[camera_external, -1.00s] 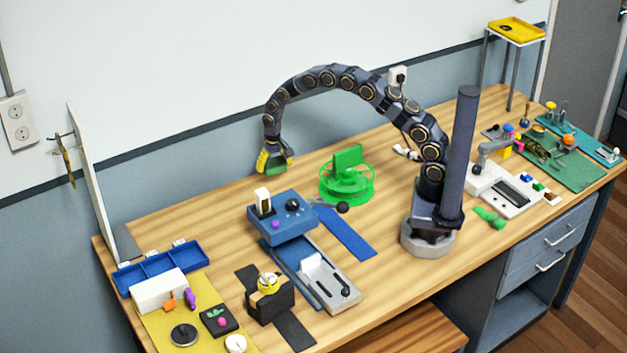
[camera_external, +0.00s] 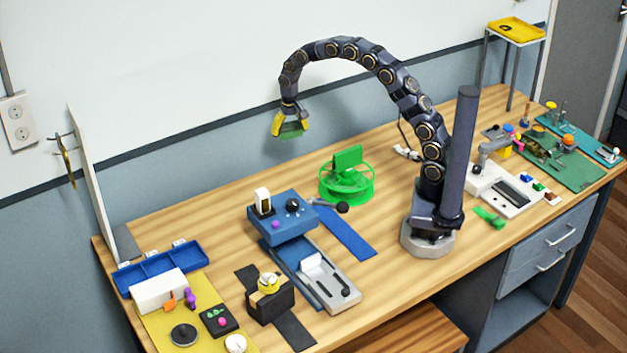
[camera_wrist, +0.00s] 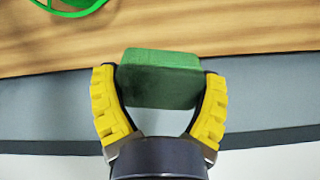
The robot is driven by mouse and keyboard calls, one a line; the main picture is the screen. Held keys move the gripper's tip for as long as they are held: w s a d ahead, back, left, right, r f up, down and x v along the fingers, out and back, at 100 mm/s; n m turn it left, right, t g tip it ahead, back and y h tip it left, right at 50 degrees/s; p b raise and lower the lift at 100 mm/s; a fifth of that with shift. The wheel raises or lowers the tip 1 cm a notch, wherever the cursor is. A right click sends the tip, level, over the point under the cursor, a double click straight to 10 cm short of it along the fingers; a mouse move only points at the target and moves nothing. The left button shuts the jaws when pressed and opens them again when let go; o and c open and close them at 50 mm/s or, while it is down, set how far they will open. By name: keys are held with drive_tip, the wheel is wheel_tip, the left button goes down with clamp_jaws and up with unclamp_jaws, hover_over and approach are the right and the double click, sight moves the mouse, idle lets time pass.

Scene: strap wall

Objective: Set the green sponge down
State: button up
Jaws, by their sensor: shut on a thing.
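The green sponge (camera_wrist: 160,82) is a dark green block held between the two yellow fingers of my gripper (camera_wrist: 160,100) in the wrist view. In the external view the sponge (camera_external: 291,130) hangs below my gripper (camera_external: 290,122), raised in the air near the back wall. The gripper is shut on the sponge. The wooden table (camera_external: 225,210) lies below it, apart from the sponge.
A round green frame (camera_external: 347,186) with an upright green plate stands on the table right of the gripper. A blue box (camera_external: 282,222) with a dark lever stands in front. Bare wood lies along the table's back left edge.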

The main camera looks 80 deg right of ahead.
drive_tip(key=s+d, duration=0.2)
drive_tip(key=s, duration=0.1)
drive_tip(key=s+d+m, duration=0.1)
drive_tip(key=s, duration=0.3)
drive_tip(key=s+d+m, duration=0.1)
drive_tip(key=s+d, duration=0.1)
drive_tip(key=s, duration=0.1)
drive_tip(key=shift+s+d+r, duration=0.2)
drive_tip(key=shift+s+d, duration=0.05)
drive_tip(key=shift+d, duration=0.1)
drive_tip(key=s+m, duration=0.5)
drive_tip(key=s, duration=1.4)
hover_over(369, 161)
wheel_tip(369, 161, down, 15)
drive_tip(key=shift+s+a, duration=0.1)
drive_tip(key=shift+s, duration=0.05)
drive_tip(key=shift+d+f, duration=0.25)
drive_tip(key=shift+f, duration=1.65)
